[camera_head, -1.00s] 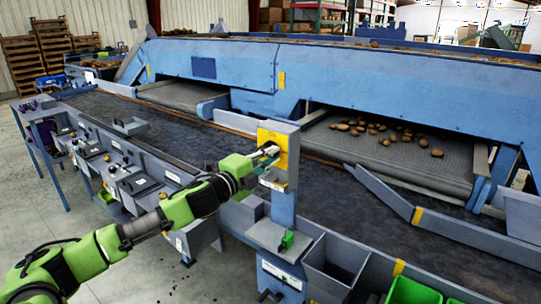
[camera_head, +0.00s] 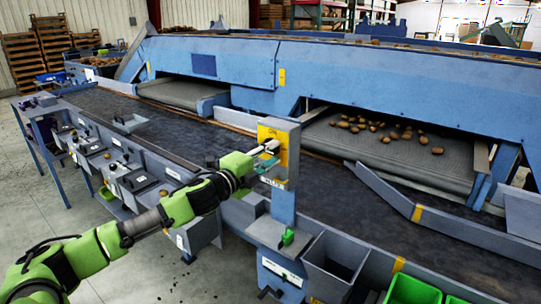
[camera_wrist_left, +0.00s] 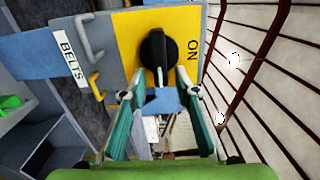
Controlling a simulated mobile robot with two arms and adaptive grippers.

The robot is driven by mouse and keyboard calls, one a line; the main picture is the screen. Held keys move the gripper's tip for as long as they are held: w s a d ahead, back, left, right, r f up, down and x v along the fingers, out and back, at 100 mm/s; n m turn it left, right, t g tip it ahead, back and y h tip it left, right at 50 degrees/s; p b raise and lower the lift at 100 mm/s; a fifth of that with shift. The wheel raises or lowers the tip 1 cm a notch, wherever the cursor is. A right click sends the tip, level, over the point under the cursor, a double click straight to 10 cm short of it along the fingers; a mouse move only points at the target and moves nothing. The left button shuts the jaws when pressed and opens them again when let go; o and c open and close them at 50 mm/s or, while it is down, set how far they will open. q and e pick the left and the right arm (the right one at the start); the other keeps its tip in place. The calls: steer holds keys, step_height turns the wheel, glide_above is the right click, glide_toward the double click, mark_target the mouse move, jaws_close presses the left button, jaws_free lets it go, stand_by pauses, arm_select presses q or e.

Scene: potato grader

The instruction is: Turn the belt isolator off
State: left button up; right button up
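The belt isolator is a black rotary knob (camera_wrist_left: 158,52) on a yellow plate (camera_wrist_left: 125,30), with "ON" printed right of the knob in the left wrist view. In the head view the yellow plate (camera_head: 283,132) sits on a grey post, above a "BELTS" label. My left gripper (camera_head: 272,148) is in front of the plate. In the left wrist view its teal fingers (camera_wrist_left: 160,88) are apart, one on each side of the knob's near end. I cannot tell whether they touch it. The knob's exact setting is unclear. My right gripper is out of view.
A grey hook (camera_wrist_left: 90,40) and a yellow hook (camera_wrist_left: 97,84) stick out beside the plate. A green item (camera_head: 287,237) sits on the ledge below. A dark conveyor (camera_head: 340,205) runs behind the post.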

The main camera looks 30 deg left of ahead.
arm_select(q)
steer(key=shift+s+a+f, duration=0.1)
steer(key=shift+s+f, duration=0.05)
steer(key=shift+s, duration=0.7)
steer(key=s, duration=1)
steer(key=shift+s+a, duration=0.15)
steer(key=shift+a, duration=0.2)
